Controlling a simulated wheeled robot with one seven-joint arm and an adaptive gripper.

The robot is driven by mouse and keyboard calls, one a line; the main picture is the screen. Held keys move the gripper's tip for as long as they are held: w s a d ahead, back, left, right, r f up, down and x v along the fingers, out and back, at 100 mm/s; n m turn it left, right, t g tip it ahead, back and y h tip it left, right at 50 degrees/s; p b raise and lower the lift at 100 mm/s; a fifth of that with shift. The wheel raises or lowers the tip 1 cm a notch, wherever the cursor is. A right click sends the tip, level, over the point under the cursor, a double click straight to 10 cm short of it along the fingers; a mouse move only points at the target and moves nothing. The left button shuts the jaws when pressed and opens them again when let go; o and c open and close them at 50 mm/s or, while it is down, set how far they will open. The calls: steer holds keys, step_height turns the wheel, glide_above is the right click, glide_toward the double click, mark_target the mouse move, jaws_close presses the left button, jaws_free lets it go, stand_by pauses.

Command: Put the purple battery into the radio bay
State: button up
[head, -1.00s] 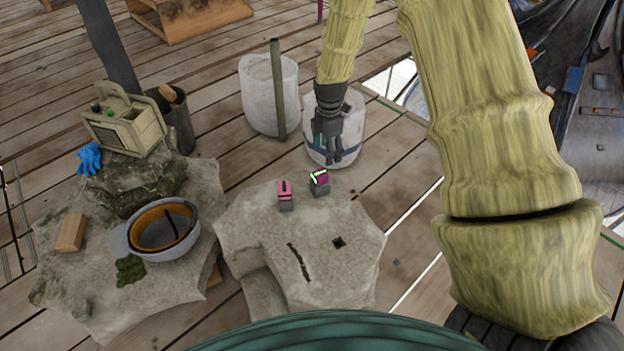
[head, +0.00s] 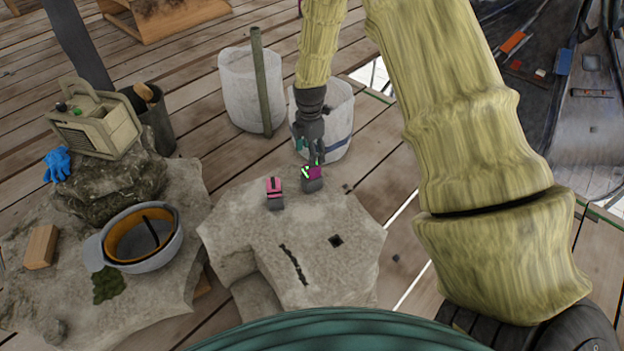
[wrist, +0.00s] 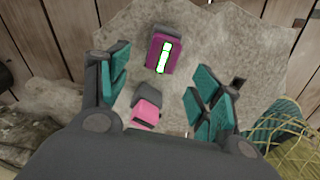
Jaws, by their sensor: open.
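The purple battery (head: 312,174), with a bright green-and-white mark and a grey end, stands near the back edge of the pale stone slab. It also shows in the wrist view (wrist: 161,54), toward the top. My gripper (head: 311,155) is open and empty, just above and behind the battery in the head view. In the wrist view my gripper (wrist: 160,88) has its teal finger pads spread wide. The purple battery lies between and beyond them, apart from both. The beige radio (head: 93,125) sits on a dark rock at the left; I cannot make out its bay.
A pink battery (head: 274,187) stands close left of the purple one; it also shows in the wrist view (wrist: 147,113). White buckets (head: 251,95) stand behind.

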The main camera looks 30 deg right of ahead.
mark_target(312, 169)
steer(key=f, duration=0.2)
steer(key=f+b, duration=0.1)
steer(key=f, duration=0.2)
steer(key=f+b, duration=0.1)
steer(key=f, duration=0.2)
steer(key=shift+s+d, duration=0.15)
steer(key=shift+d, duration=0.1)
steer(key=c, duration=1.3)
